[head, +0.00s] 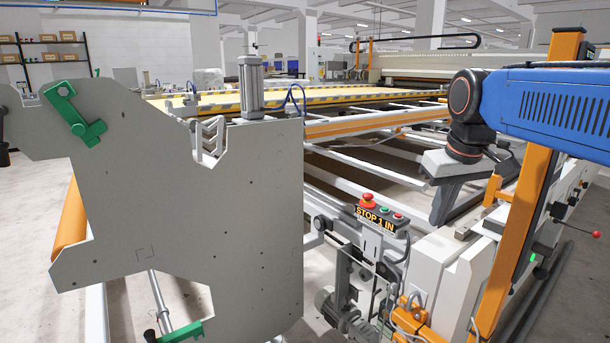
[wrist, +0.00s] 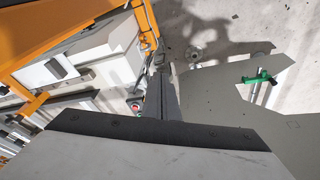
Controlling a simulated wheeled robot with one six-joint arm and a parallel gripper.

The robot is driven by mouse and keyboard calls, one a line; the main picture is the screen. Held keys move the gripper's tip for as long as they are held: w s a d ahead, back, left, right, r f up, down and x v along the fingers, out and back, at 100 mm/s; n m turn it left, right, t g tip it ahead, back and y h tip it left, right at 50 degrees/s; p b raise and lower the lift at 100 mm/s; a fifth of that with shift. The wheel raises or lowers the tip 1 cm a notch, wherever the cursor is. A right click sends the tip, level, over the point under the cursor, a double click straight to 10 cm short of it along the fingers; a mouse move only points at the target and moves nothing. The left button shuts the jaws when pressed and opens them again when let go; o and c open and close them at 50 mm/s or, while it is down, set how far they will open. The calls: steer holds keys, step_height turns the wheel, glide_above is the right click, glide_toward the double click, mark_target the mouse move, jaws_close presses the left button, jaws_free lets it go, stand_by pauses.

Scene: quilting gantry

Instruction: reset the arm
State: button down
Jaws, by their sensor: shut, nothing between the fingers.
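My gripper (head: 438,218) hangs below the wrist of my blue arm on the right side of the head view, pointing down. Its fingers are shut with nothing between them. In the wrist view the shut fingers (wrist: 162,90) stick out past the dark edge of the gripper body. In the head view the gripper is in the air to the right of a control box (head: 381,218) with a red stop button and a "STOP 1 IN" label. In the wrist view the red button (wrist: 136,106) shows just left of the fingers. I cannot tell the exact gap between them.
A large grey side plate (head: 190,200) with green handles (head: 75,113) stands at left. An orange post (head: 520,200) rises close beside my arm at right. White and orange rails (head: 360,122) run behind the gripper. Bare floor (wrist: 255,20) shows in the wrist view.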

steer(key=s+d+f+m+t, duration=0.1)
steer(key=s+f+m, duration=0.1)
steer(key=s+f, duration=1.6)
steer(key=shift+s+f+t, duration=0.25)
steer(key=shift+f+t, duration=0.05)
steer(key=shift+f, duration=0.15)
